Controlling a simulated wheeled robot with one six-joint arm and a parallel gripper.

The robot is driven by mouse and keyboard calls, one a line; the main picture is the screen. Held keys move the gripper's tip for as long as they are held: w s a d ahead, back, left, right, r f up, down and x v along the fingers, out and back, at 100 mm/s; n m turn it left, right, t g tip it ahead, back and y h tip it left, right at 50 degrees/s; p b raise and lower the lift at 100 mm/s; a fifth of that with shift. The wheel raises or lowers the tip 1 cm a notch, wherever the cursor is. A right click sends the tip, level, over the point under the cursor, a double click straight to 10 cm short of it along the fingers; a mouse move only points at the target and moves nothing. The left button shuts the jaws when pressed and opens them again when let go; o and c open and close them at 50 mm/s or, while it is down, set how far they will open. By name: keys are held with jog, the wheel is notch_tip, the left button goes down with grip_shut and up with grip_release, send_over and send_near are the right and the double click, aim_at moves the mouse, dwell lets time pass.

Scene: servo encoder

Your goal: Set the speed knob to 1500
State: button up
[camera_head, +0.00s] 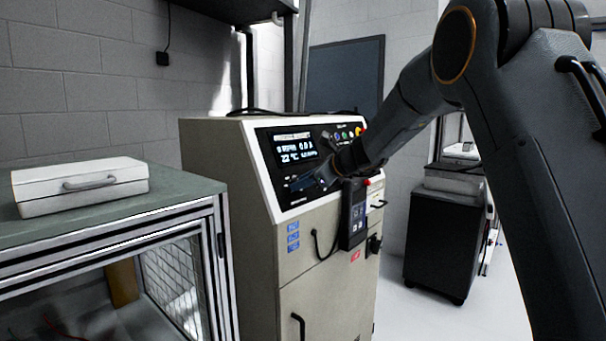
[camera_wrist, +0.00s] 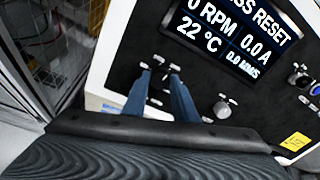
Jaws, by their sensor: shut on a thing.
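The control panel's display (camera_wrist: 235,30) reads 0 RPM, 0.0 A and 22 °C in the wrist view, with the end of a reset message above. In the head view the display (camera_head: 294,146) sits on the upper left of the sloped panel. My gripper (camera_wrist: 160,72) has its two blue fingers on the panel, left of and below the display, shut on a small knob that they mostly hide. Its label and setting cannot be read. In the head view my gripper (camera_head: 322,178) reaches the panel's lower part.
The beige cabinet (camera_head: 310,275) carries the panel, with coloured buttons (camera_head: 350,133) at its upper right and a black handheld box (camera_head: 353,213) hung in front. A green-topped bench (camera_head: 170,193) with a white case (camera_head: 80,187) stands left. A dark cart (camera_head: 441,240) stands right.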

jog(key=shift+s+f+m+p, duration=0.1)
jog(key=shift+f+m+p, duration=0.05)
jog(key=shift+m+p, duration=1)
jog(key=shift+f, duration=0.1)
jog(key=o, duration=1)
jog(key=shift+a, duration=0.1)
jog(key=shift+o, duration=0.2)
jog(key=shift+r, duration=0.2)
jog(key=b+v, duration=0.2)
jog(key=v, duration=0.5)
jog(key=shift+s+d+r, duration=0.15)
jog(key=shift+d+r, duration=0.05)
jog(key=shift+d, duration=0.1)
